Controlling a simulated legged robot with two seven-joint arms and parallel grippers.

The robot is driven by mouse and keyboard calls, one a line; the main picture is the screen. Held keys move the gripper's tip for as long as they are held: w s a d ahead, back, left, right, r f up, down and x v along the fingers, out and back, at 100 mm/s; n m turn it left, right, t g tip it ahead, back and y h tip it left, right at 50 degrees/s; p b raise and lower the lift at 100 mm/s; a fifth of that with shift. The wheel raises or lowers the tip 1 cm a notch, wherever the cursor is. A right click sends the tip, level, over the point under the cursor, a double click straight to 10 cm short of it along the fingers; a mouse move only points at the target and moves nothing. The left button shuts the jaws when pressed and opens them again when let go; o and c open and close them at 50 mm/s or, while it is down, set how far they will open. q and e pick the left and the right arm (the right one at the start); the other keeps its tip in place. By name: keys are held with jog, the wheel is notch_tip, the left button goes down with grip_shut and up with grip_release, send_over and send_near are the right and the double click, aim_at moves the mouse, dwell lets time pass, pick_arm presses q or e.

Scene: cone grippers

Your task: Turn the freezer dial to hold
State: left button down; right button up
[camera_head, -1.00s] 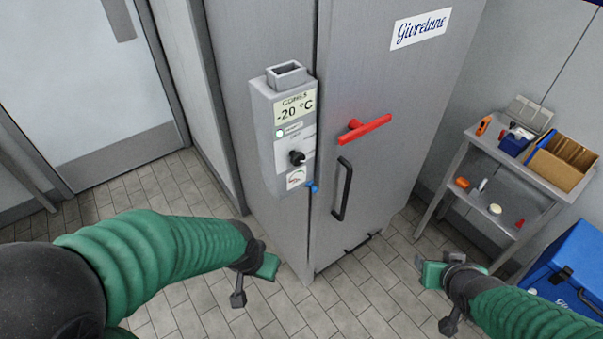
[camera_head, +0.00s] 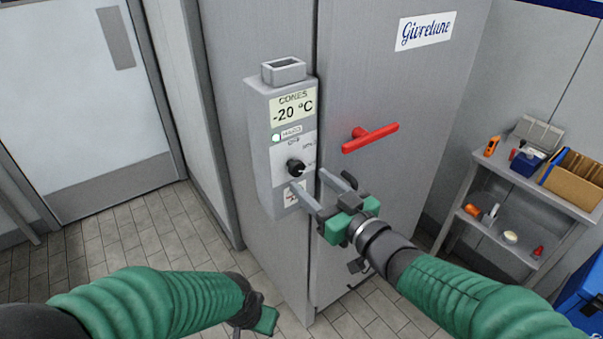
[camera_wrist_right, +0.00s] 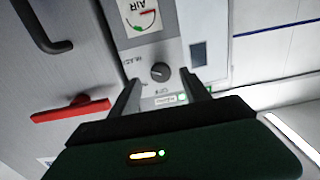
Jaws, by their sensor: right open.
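The freezer's grey control box (camera_head: 262,150) carries a display reading "CONES -20 °C". A round black dial (camera_head: 296,167) sits below the display, with small print around it that I cannot fully read. The dial also shows in the right wrist view (camera_wrist_right: 160,72), just beyond the fingertips. My right gripper (camera_head: 312,191) is open and empty, its two grey fingers pointing at the box just below and right of the dial, apart from it. In the wrist view the fingers (camera_wrist_right: 158,85) spread either side of the dial. My left gripper (camera_head: 262,318) is low at the bottom; its jaws are unclear.
A red handle (camera_head: 370,137) sticks out of the freezer door (camera_head: 425,95) right of the box. A side table (camera_head: 560,190) with boxes stands at the right, above a blue cooler (camera_head: 585,300). The tiled floor at the left is clear.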

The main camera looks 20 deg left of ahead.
aim_at(299, 172)
jog(key=x, duration=0.4)
jog(key=shift+w+a, duration=0.25)
jog(key=shift+a, duration=0.05)
jog(key=shift+c, duration=0.4)
jog(key=shift+d, duration=0.1)
grip_shut()
